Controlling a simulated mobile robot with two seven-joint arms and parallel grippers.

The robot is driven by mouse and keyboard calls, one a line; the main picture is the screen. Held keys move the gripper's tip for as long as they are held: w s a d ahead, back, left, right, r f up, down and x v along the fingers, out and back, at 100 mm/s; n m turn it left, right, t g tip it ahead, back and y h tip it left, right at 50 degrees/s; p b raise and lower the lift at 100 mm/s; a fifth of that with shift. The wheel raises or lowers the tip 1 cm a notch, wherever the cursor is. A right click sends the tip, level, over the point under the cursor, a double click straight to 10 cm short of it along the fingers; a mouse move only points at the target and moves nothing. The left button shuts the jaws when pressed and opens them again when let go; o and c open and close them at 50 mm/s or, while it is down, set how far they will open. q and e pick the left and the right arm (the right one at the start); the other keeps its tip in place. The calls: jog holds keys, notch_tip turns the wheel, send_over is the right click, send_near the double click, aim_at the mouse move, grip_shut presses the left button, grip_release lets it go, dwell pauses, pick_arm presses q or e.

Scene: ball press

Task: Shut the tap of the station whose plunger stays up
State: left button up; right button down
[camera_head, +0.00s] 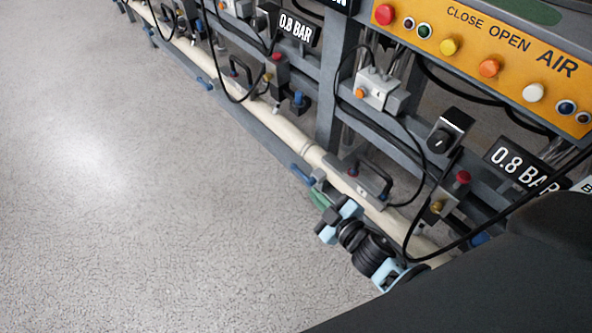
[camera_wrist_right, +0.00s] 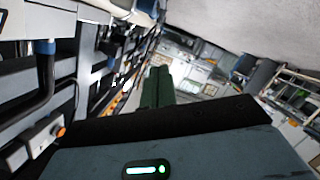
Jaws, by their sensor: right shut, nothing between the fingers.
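A blue tap lever (camera_head: 302,174) sits at the low cream pipe (camera_head: 290,137) and looks roughly in line with it. Another blue lever (camera_head: 205,83) is farther up-left along the same pipe. My right gripper (camera_head: 318,198) is shut and empty, with its green fingertips just below and right of the nearer lever; I cannot tell whether they touch it. The shut green fingers also show in the right wrist view (camera_wrist_right: 157,88). No plunger can be made out in these views, so which one stays up is not shown. My left gripper is not in view.
An orange panel (camera_head: 470,45) with coloured buttons is at the upper right. Signs reading 0.8 BAR (camera_head: 297,28), black hoses, small valve boxes (camera_head: 378,92) and a dark handle (camera_head: 375,178) crowd the grey frame. The speckled floor (camera_head: 130,200) at left is clear.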

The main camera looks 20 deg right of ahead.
aim_at(302, 176)
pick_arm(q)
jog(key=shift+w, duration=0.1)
